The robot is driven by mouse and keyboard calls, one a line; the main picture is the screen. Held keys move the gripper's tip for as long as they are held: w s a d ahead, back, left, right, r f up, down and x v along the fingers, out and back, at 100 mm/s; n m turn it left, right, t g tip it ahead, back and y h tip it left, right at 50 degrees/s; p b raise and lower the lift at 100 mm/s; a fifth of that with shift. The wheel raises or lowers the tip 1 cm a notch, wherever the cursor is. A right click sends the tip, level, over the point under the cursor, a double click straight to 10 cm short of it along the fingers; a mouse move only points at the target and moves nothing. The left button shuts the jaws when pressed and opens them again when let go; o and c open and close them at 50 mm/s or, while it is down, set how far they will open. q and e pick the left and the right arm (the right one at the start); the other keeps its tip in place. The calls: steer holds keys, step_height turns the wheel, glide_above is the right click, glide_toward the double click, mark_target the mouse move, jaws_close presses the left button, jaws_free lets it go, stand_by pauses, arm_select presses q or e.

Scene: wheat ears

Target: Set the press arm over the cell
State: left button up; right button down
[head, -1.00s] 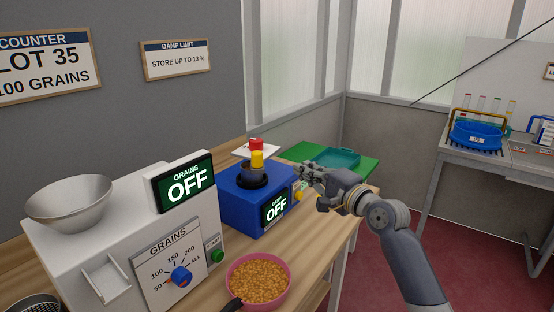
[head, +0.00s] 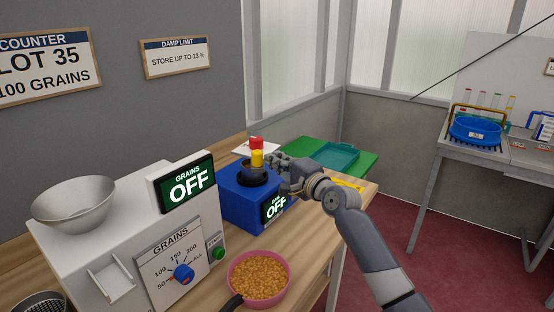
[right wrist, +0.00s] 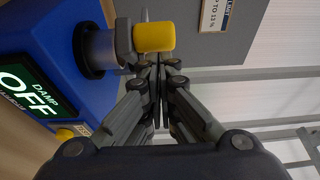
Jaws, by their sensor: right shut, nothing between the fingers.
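The blue damp meter (head: 238,205) stands on the wooden bench, its display (head: 274,206) reading OFF. On its top is a dark round cell (head: 252,175) with a yellow part (head: 257,159) and a red knob (head: 257,142) above it. In the right wrist view the yellow part (right wrist: 153,37) is close to my fingertips, beside a grey post (right wrist: 98,47). I cannot tell whether they touch. My right gripper (head: 276,164) is shut and empty, at the right side of the yellow part. My left gripper is not in view.
A white grain counter (head: 100,215) with a metal bowl (head: 74,202) stands at left. A pink bowl of grain (head: 258,276) sits in front. Behind the meter are a green mat (head: 302,147) and a teal tray (head: 337,155). A grey table (head: 460,152) stands at right.

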mark_target(261, 159)
steer(key=a+p, duration=0.2)
steer(key=a, duration=0.1)
steer(key=shift+s+a+r+p, duration=0.1)
steer(key=shift+s+a+p, duration=0.2)
steer(key=shift+s, duration=0.1)
steer(key=shift+a, duration=0.15)
